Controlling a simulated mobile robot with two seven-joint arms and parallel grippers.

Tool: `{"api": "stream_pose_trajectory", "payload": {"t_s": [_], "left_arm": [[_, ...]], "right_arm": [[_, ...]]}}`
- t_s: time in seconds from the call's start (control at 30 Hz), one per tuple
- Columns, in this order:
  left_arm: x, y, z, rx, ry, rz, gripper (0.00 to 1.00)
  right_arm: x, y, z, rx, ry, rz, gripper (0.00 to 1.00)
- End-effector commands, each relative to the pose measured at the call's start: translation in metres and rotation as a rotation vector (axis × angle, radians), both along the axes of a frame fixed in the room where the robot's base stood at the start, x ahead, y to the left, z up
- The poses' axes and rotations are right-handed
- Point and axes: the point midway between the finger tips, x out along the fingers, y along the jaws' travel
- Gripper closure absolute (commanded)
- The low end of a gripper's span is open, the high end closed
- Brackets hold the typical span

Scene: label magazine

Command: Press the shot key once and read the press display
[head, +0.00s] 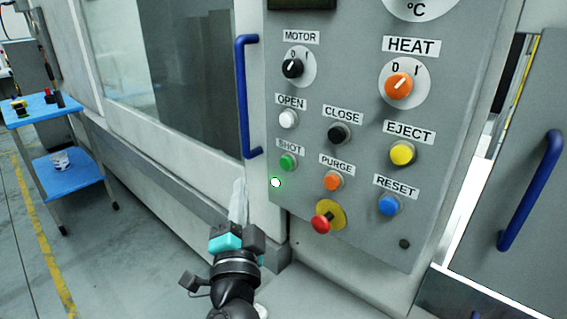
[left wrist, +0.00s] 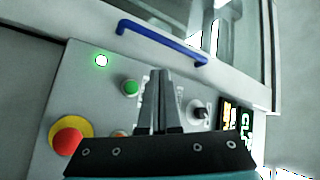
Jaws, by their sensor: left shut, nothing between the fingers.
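The green shot key (head: 288,161) sits on the grey control panel (head: 345,215) under its SHOT label; it also shows in the left wrist view (left wrist: 130,87). A dark display (head: 300,3) is cut off at the top edge of the head view. My right gripper is not in view.
A lit green lamp (head: 276,182) is just below the shot key. The orange purge key (head: 333,180) and red emergency knob (head: 322,222) are close by. A blue door handle (head: 246,95) stands left of the panel. A blue trolley (head: 62,175) is far left.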

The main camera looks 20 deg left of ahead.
Motion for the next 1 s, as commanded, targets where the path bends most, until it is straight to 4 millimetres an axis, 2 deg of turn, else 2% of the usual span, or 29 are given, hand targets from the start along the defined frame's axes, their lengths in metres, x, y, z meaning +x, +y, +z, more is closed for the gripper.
{"api": "stream_pose_trajectory", "payload": {"t_s": [0.3, 0.47, 0.87, 1.0], "left_arm": [[0.001, 0.000, 0.000, -0.001, 0.000, -0.001, 1.00], [0.009, -0.003, 0.000, -0.002, 0.000, -0.001, 1.00], [0.060, -0.021, 0.000, -0.002, 0.000, -0.002, 1.00], [0.074, -0.026, -0.002, -0.004, -0.001, -0.001, 1.00]], "right_arm": [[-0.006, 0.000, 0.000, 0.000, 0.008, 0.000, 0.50], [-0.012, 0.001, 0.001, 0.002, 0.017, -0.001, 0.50], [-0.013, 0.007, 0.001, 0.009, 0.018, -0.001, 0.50], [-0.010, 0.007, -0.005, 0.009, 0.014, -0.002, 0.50]]}}
